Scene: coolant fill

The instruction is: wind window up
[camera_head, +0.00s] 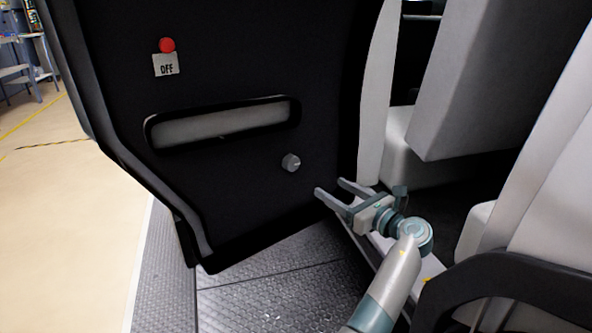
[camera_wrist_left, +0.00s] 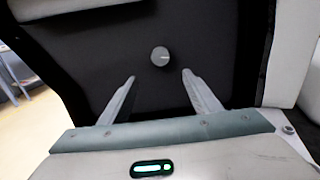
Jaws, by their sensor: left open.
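A small round grey knob (camera_head: 291,162) sits on the inner face of the open black car door (camera_head: 225,195), below the right end of the armrest recess. My left gripper (camera_head: 329,187) is open and empty, a little to the right of and below the knob in the head view. In the left wrist view the knob (camera_wrist_left: 160,57) shows beyond the two spread fingertips (camera_wrist_left: 158,74), roughly centred between them and apart from them. The window glass is not clearly visible. My right gripper is not in view.
A red button (camera_head: 167,45) above an OFF label (camera_head: 166,65) is at the door's upper left. A pale armrest recess (camera_head: 222,124) crosses the door. Light seats (camera_head: 480,80) stand at the right. Textured metal floor (camera_head: 280,295) lies below, and open floor (camera_head: 60,220) at the left.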

